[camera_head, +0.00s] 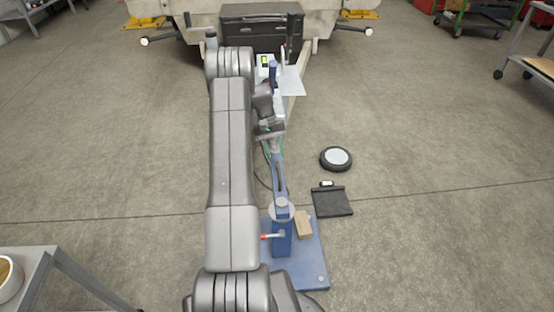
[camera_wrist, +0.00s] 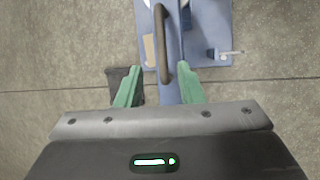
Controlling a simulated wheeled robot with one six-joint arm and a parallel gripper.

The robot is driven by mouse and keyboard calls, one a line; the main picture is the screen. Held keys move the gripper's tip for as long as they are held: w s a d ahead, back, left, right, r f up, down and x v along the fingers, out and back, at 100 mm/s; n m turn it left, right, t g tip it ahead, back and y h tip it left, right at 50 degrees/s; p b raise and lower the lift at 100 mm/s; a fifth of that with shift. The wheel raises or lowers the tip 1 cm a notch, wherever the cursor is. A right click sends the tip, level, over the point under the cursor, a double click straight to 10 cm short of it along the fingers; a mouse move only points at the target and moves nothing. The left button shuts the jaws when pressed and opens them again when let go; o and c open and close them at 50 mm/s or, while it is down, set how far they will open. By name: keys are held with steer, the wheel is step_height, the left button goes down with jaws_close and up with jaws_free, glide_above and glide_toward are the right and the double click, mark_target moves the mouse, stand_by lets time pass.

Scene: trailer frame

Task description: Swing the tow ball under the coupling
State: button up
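A blue swing arm (camera_head: 279,180) rises from a blue base plate (camera_head: 318,262) and runs away from me toward the trailer's drawbar (camera_head: 297,85). I cannot make out the tow ball or the coupling; my arm and wrist cover that area. In the wrist view a dark bar handle (camera_wrist: 161,40) stands over the blue arm (camera_wrist: 172,92). My gripper (camera_wrist: 160,72) is open, its two green fingers apart on either side of the arm in the picture. The handle's near end shows between the fingertips. I see no grip on it. In the head view my gripper (camera_head: 268,147) is mostly hidden.
A wooden block (camera_head: 304,224) and a red-tipped pin (camera_head: 271,236) are at the base plate. A black mat (camera_head: 331,202) and a round black disc with a pale top (camera_head: 336,158) lie on the floor to the right. A table (camera_head: 35,268) stands at lower left.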

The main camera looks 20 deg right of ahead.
mark_target(278, 168)
steer(key=d+p+v, duration=0.1)
steer(key=v, duration=0.8)
steer(key=shift+a, duration=0.45)
steer(key=shift+f, duration=0.15)
steer(key=b+x, duration=0.2)
steer(key=x, duration=1.1)
steer(key=shift+s+a+f, duration=0.1)
steer(key=shift+s+f, duration=0.1)
steer(key=shift+f, duration=0.1)
steer(key=shift+b, duration=0.3)
